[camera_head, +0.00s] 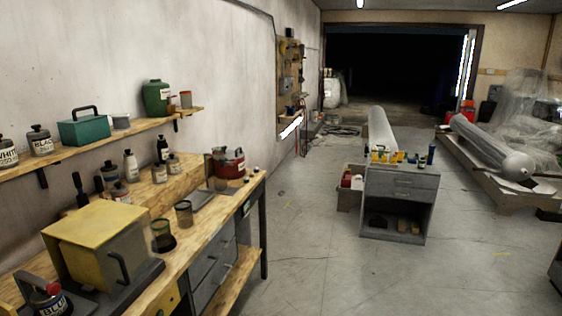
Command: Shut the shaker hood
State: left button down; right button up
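A yellow box-shaped hood (95,232) with a dark handle on its near right side stands on a grey base at the left end of the wooden bench. It looks like the shaker hood, but I cannot tell from here whether it is open or shut. A can labelled BLUE (50,300) with a red top stands in front of it at the lower left edge, beside a dark curved handle (27,280). This corner is cut off by the frame. Neither of my grippers is in view.
The bench (215,208) carries two open cans (183,214), several bottles and a red pot (229,163). A wall shelf (65,153) holds labelled cans and a green toolbox (84,129). A grey cabinet (400,190) stands right of centre. The floor between is clear.

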aim_at(90, 226)
jog(key=u, duration=1.4)
